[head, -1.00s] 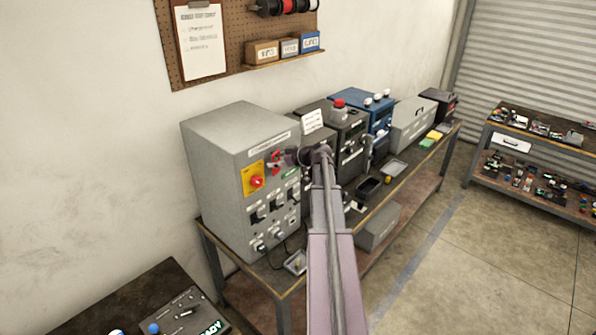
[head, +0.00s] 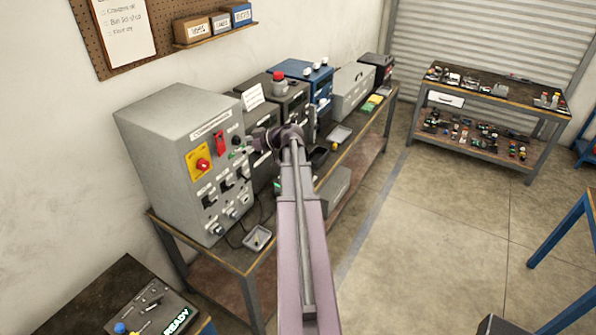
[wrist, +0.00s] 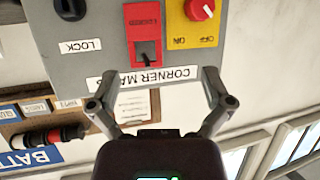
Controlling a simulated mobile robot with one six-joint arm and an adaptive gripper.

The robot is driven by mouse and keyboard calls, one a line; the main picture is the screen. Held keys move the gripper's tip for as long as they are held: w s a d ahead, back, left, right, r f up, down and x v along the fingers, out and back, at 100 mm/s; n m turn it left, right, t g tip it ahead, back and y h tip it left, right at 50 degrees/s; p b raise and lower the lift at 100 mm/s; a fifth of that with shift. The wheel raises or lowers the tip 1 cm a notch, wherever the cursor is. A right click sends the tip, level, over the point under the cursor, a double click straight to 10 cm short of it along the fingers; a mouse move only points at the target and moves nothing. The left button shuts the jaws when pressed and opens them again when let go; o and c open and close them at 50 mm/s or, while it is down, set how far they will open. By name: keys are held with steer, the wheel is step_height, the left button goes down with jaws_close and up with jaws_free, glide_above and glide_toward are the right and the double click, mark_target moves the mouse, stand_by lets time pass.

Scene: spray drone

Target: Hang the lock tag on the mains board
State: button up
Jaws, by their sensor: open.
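The mains board (head: 150,150) is the grey cabinet at the left end of the bench. The red lock tag (head: 219,142) is against its front, just right of the yellow plate with the red rotary switch (head: 202,163). In the head view my gripper (head: 250,143) is just right of the tag, partly hidden by my arm.
A black knob (wrist: 70,8) with a LOCK label is beside the tag. More equipment, including a blue unit (head: 310,80), lines the bench right of the board. Open floor is at the right.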

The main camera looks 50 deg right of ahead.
steer(key=s+d+f+m+h+b, duration=0.2)
steer(key=s+d+f+h+b, duration=0.1)
steer(key=s+d+f+b, duration=0.9)
steer(key=shift+s+d+f+m+t+b, duration=0.2)
steer(key=shift+d+f+m+t+b, duration=0.15)
steer(key=shift+d+f+b, duration=0.6)
steer(key=shift+s+d+f, duration=0.1)
steer(key=shift+s+f, duration=0.05)
steer(key=shift+f, duration=0.05)
stand_by(0.5)
steer(key=w+a+f+g+y, duration=0.15)
steer(key=w+a, duration=0.25)
steer(key=a, duration=0.6)
steer(key=w+a+f+g+y, duration=0.1)
steer(key=w+a+f+g, duration=0.2)
steer(key=a, duration=0.7)
steer(key=w+a+f+g+y, duration=0.1)
steer(key=w+a+f+g, duration=0.2)
steer(key=a, duration=0.7)
steer(key=s+a+f+g+h, duration=0.1)
steer(key=s+a+g, duration=0.1)
steer(key=a, duration=0.7)
steer(key=s+a+f+g+h, duration=0.1)
steer(key=s+a+g+h, duration=0.1)
steer(key=a, duration=0.8)
steer(key=s+a+f+m+g+h, duration=0.1)
steer(key=s+a+f+g+h, duration=0.1)
steer(key=a, duration=0.7)
steer(key=shift+s+a, duration=0.2)
steer(key=shift+s, duration=0.6)
